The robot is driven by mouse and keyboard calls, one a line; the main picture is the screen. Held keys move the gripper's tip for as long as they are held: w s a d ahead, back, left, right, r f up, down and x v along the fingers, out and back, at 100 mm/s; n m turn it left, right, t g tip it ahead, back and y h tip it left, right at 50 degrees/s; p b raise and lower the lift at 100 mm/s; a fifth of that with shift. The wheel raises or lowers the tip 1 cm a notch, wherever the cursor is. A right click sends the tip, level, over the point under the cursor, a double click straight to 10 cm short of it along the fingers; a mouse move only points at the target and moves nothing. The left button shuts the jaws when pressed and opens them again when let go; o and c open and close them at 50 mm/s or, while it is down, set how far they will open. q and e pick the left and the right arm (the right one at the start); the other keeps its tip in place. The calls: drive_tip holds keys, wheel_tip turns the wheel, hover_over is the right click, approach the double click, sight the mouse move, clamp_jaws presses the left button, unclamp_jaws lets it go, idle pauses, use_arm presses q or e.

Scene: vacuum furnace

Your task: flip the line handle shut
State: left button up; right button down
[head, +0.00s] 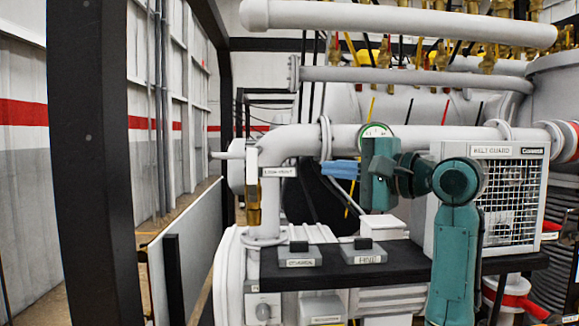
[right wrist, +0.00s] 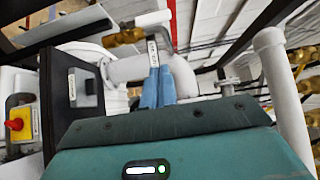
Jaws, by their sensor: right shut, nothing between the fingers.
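A small white label (head: 279,172), too blurred to read surely, sits by the elbow of the light grey pipe (head: 290,140) in the head view. A brass fitting (head: 253,205) hangs upright just left of it; I cannot tell whether its lever is the line handle. The label also shows in the right wrist view (right wrist: 152,54), just beyond the fingertips. My right gripper (head: 327,168) has blue fingers pointing left, shut and empty, a short way right of the label. Its fingers show in the right wrist view (right wrist: 159,75). My left gripper is not in view.
A black shelf (head: 410,262) with labelled grey boxes lies below the gripper. A mesh belt guard (head: 515,195) stands at right. A black post (head: 95,160) stands at left. A red button (right wrist: 17,124) shows in the right wrist view.

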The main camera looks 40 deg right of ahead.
drive_tip(key=p, duration=0.3)
approach(252, 175)
drive_tip(key=w+d+r, duration=0.2)
drive_tip(key=w+d, duration=0.2)
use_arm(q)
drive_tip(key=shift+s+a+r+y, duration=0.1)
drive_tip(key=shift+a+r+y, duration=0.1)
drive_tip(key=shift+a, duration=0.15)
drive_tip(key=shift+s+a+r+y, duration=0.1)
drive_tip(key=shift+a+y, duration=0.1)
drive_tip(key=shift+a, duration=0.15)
use_arm(e)
drive_tip(key=w+a, duration=0.1)
drive_tip(key=a, duration=0.1)
drive_tip(key=w+a, duration=0.1)
drive_tip(key=shift+w+a, duration=0.25)
drive_tip(key=shift+a, duration=0.15)
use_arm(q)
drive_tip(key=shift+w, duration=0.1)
use_arm(e)
drive_tip(key=shift+s+r, duration=0.1)
